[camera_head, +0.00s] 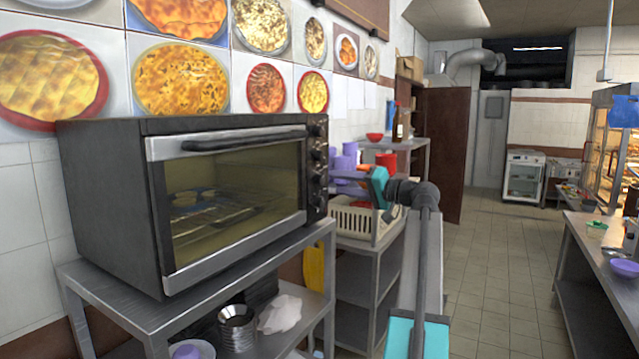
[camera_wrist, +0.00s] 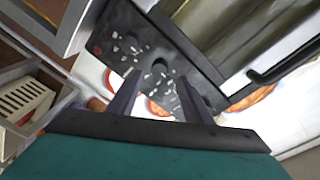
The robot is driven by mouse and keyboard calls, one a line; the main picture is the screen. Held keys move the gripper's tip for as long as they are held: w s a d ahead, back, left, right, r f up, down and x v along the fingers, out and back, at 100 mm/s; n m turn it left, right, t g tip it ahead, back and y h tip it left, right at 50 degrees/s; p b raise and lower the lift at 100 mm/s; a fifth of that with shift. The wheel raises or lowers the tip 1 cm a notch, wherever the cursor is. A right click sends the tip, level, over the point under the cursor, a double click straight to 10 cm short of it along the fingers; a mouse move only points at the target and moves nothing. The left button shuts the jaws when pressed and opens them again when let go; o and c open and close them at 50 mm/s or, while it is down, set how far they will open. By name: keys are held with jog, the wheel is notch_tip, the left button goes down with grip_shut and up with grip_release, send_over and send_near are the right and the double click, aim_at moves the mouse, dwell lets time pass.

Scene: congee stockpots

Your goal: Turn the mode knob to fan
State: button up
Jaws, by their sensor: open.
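A black toaster oven (camera_head: 110,190) with a glass door stands on a metal table. Its dark control panel (camera_head: 317,165) carries a column of knobs along the right side of the door. In the wrist view the control panel (camera_wrist: 135,45) shows white markings around dark knobs. The frames do not show which is the mode knob or where it points. My gripper (camera_head: 335,180) is just right of the panel, at the height of the lower knobs. Its open purple fingers (camera_wrist: 160,80) reach toward the panel, with a dark knob (camera_wrist: 160,66) appearing between the tips. Contact cannot be told.
The metal table (camera_head: 215,275) holds bowls and a white bag on its lower shelf. A cream basket (camera_head: 352,222) sits on a shelf beyond my gripper. A counter (camera_head: 605,245) stands at the right. The tiled floor (camera_head: 495,260) between is clear.

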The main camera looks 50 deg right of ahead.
aim_at(322, 180)
jog(key=shift+w+a+p, duration=0.15)
jog(key=shift+w+a, duration=0.05)
jog(key=shift+w, duration=1)
jog(key=shift+w+a+p, duration=0.15)
jog(key=shift+w, duration=1.05)
